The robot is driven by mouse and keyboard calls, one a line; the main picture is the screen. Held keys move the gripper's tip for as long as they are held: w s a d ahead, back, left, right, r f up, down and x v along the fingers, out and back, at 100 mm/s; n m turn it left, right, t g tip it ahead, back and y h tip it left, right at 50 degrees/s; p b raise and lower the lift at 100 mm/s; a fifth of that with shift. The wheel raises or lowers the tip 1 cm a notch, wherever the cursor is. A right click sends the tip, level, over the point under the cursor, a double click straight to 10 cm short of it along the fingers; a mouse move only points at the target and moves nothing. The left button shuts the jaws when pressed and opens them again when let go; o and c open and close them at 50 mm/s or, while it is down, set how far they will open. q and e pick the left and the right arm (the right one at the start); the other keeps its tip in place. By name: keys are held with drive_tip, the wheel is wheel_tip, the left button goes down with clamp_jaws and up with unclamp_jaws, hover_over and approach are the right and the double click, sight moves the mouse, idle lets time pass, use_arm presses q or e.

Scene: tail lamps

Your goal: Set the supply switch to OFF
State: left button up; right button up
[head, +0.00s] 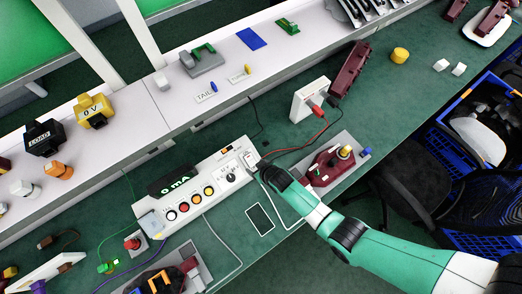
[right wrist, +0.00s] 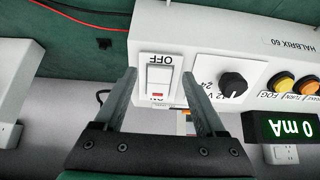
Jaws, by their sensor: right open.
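The white supply box (head: 207,178) stands on the green bench in the head view, with a display (head: 174,181) reading 0 mA. Its supply switch (right wrist: 159,78) is a white rocker with a small red mark, below an upside-down OFF label in the right wrist view. The opposite label, ON, is partly hidden by my gripper. My right gripper (right wrist: 159,90) is open and empty, its fingers on either side of the switch; I cannot tell whether they touch the box. In the head view my right gripper (head: 257,164) is at the box's right end. My left gripper is not in view.
Beside the switch is a black voltage knob (right wrist: 232,86), then orange and yellow buttons (right wrist: 281,82). A red lamp unit (head: 329,167) on a grey plate lies right of my gripper.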

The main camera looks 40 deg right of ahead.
drive_tip(key=p+v, duration=0.4)
drive_tip(key=v, duration=0.6)
drive_tip(key=shift+r, duration=0.2)
drive_tip(key=shift+s, duration=0.15)
